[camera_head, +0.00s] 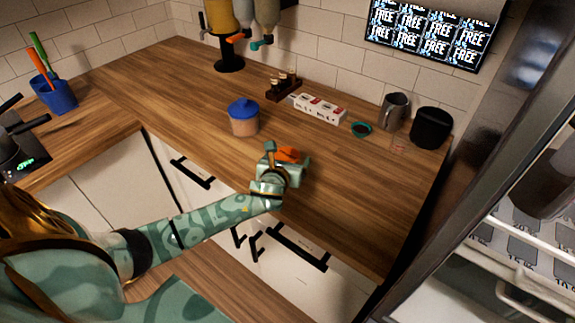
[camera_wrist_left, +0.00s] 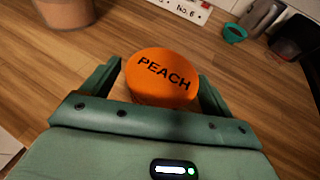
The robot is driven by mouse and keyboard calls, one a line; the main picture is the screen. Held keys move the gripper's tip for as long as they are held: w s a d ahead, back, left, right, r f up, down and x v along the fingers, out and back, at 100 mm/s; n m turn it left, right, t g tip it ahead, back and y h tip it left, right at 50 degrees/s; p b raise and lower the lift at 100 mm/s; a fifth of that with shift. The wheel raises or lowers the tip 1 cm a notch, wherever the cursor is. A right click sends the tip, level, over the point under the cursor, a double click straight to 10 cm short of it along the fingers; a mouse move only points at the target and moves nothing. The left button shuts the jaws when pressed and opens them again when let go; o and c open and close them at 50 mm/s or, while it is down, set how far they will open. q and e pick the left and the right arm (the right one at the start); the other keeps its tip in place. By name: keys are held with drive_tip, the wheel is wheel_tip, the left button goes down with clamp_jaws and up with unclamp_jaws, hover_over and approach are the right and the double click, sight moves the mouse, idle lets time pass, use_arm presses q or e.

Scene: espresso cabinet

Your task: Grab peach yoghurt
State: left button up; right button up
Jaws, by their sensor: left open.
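The peach yoghurt (camera_wrist_left: 161,77) is a round orange lid marked PEACH in the left wrist view. It sits between the two fingers of my left gripper (camera_wrist_left: 155,88), with a finger on each side. In the head view the peach yoghurt (camera_head: 288,154) shows as an orange patch, mostly hidden behind my left gripper (camera_head: 286,160). The gripper is open over the wooden counter. I cannot tell whether the fingers touch the yoghurt. My right gripper is not in view.
A blue-lidded jar (camera_head: 243,117) stands left of the gripper. A white labelled box (camera_head: 320,108), teal bowl (camera_head: 361,129), grey mug (camera_head: 394,111) and black canister (camera_head: 431,128) stand towards the wall. The counter right of the gripper is clear. An open fridge (camera_head: 500,215) is at the right.

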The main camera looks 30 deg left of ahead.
use_arm(q)
drive_tip(key=c, duration=1.2)
drive_tip(key=shift+r, duration=0.15)
